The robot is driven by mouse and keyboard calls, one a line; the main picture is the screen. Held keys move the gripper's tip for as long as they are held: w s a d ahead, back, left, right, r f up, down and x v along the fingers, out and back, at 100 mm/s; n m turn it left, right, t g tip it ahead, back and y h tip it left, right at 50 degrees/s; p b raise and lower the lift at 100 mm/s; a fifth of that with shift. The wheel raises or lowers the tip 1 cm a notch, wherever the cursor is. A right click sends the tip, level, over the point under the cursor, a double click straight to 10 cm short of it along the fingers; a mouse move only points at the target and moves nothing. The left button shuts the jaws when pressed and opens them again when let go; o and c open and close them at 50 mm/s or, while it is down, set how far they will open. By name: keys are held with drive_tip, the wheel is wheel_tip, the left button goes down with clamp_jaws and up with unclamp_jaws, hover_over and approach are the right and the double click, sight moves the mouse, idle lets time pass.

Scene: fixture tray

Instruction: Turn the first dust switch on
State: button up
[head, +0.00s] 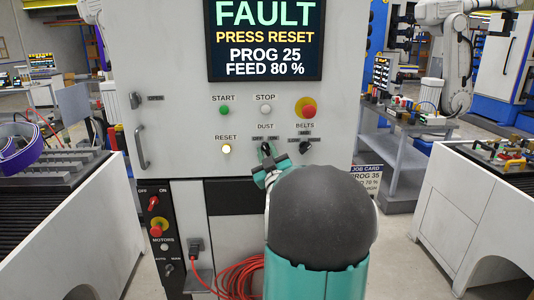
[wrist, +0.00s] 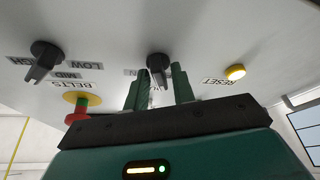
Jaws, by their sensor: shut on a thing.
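The dust switch (head: 265,147) is a small black rotary knob under the DUST label on the white control panel. It also shows in the wrist view (wrist: 158,64), where the picture is upside down. My gripper (head: 268,166) is at the knob, its two green fingers on either side of it in the wrist view (wrist: 160,87). The fingers are shut on the knob. The small labels above the knob in the head view are partly covered, and I cannot tell exactly which one its pointer faces.
The black BELTS knob (head: 305,146) and a red emergency button (head: 308,111) are close on the right. The lit yellow RESET button (head: 227,149) is close on the left. A screen (head: 265,40) above reads FAULT, PRESS RESET. A red cable (head: 240,279) lies coiled below.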

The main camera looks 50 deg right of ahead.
drive_tip(key=m+g+h, duration=0.1)
drive_tip(key=m, duration=0.2)
drive_tip(key=m+h, duration=0.2)
drive_tip(key=m, duration=0.2)
drive_tip(key=shift+w+a+g, duration=0.1)
drive_tip(key=shift+w+g, duration=0.05)
drive_tip(key=shift+g, duration=0.25)
drive_tip(key=m+g+h, duration=0.1)
drive_tip(key=m+g, duration=0.1)
drive_tip(key=m, duration=0.2)
drive_tip(key=m+g+h, duration=0.1)
drive_tip(key=m+g, duration=0.1)
drive_tip(key=m, duration=0.3)
drive_tip(key=shift+m+g, duration=0.3)
drive_tip(key=o, duration=0.7)
drive_tip(key=v, duration=1.3)
drive_tip(key=shift+a+f, duration=0.25)
drive_tip(key=shift+a, duration=0.05)
